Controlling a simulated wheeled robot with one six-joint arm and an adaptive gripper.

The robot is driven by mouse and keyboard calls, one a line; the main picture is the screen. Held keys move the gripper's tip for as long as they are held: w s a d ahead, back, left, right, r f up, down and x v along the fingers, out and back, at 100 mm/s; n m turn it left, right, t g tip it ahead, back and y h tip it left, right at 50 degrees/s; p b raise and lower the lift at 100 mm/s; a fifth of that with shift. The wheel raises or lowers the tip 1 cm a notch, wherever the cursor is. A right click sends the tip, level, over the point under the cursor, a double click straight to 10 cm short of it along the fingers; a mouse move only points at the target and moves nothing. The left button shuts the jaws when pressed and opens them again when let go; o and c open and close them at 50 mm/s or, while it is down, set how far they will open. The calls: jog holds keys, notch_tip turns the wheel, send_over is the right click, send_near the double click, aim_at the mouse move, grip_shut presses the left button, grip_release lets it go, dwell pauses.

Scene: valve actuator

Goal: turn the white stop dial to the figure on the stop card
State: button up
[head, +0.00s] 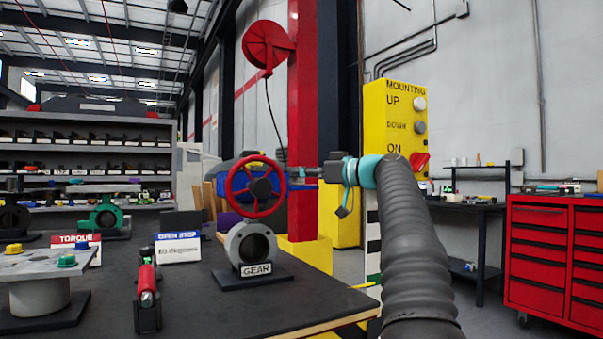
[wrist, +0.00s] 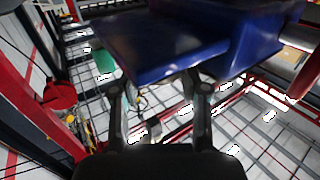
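The stop card (head: 180,249), blue and white with "OPEN STOP" on top, stands on the dark bench; its figure is too small to read. To its right is the grey gear unit (head: 250,246), labelled GEAR, with a red handwheel (head: 256,186) above. I cannot make out a white stop dial on it. My gripper (head: 296,172) points left from my wrist, just right of the handwheel in the picture; whether it touches is unclear. In the wrist view, my gripper's two fingers (wrist: 153,78) are apart, with nothing seen held. A blue object (wrist: 165,45) lies beyond the fingertips.
A red-handled tool (head: 147,285) lies at the bench front. A yellow control box (head: 393,125) and red drawer cabinet (head: 555,260) stand at right. Bare bench lies around the gear unit.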

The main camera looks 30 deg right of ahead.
jog(key=shift+s, duration=0.1)
jog(key=v, duration=1.2)
dwell(0.5)
